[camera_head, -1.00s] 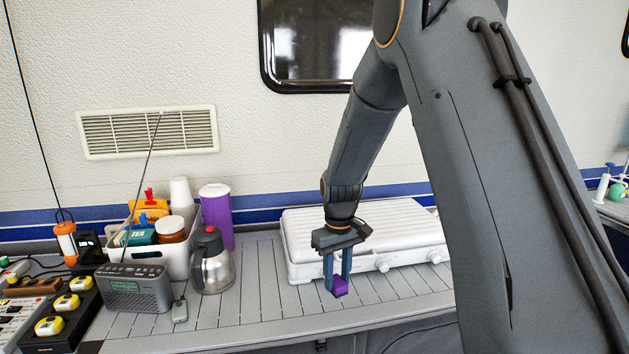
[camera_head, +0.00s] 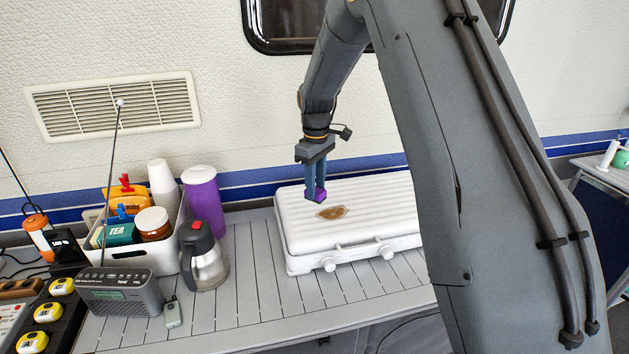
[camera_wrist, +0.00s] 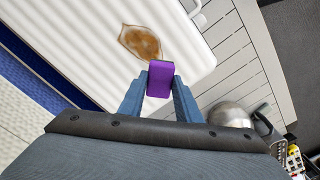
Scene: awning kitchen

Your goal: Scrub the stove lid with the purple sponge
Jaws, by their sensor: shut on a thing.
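The purple sponge (camera_head: 320,195) is a small block held between the fingertips of my gripper (camera_head: 315,190), which is shut on it. The sponge also shows in the wrist view (camera_wrist: 160,79). The white ribbed stove lid (camera_head: 378,200) is closed on the slatted table. A brown stain (camera_head: 332,212) lies on the lid; it also shows in the wrist view (camera_wrist: 139,42), just beyond the sponge. My gripper is over the left part of the lid, beside the stain. Whether the sponge touches the lid I cannot tell.
A steel kettle (camera_head: 205,262), a purple tumbler (camera_head: 205,200) and a white bin (camera_head: 150,258) of groceries stand left of the stove. A radio (camera_head: 122,292) with a tall antenna is in front of the bin. Bare slats (camera_head: 245,290) lie between kettle and stove.

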